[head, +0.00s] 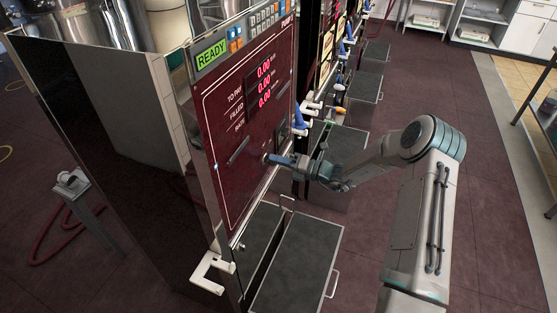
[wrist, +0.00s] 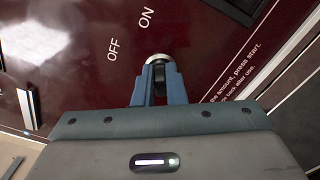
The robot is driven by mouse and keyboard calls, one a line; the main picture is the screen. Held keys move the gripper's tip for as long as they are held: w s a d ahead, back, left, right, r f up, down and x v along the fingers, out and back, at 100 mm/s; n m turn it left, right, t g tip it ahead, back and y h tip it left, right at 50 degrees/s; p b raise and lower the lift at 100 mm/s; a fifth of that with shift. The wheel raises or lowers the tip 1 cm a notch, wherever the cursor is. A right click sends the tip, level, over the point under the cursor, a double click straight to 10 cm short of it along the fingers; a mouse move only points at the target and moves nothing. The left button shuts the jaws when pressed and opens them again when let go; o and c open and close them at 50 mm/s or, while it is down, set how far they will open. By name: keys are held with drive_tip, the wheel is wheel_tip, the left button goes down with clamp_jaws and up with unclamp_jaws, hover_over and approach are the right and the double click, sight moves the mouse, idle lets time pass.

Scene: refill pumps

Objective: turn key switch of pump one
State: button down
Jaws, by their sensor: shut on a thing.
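Pump one (head: 240,150) is the nearest dark red panel, with a green READY display and red digits. In the wrist view its panel (wrist: 215,60) carries the words OFF and ON beside the key switch (wrist: 157,59), a round silvery fitting. My gripper (head: 267,159) reaches the panel's lower part from the right. In the wrist view my gripper (wrist: 157,72) has its blue fingers shut on the key switch, at the panel face. The fingers hide most of the key, so its exact angle cannot be told.
A blue nozzle (head: 300,120) hangs at the pump's right edge. A grey platform (head: 300,260) with a handle stands below the panel. A white bracket (head: 213,272) juts out at the lower left. The floor (head: 440,70) to the right is largely clear.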

drive_tip(key=c, duration=1.5)
unclamp_jaws()
drive_tip(key=b+v, duration=0.2)
drive_tip(key=v, duration=1.2)
drive_tip(key=shift+b, duration=0.35)
drive_tip(key=shift+a, duration=0.1)
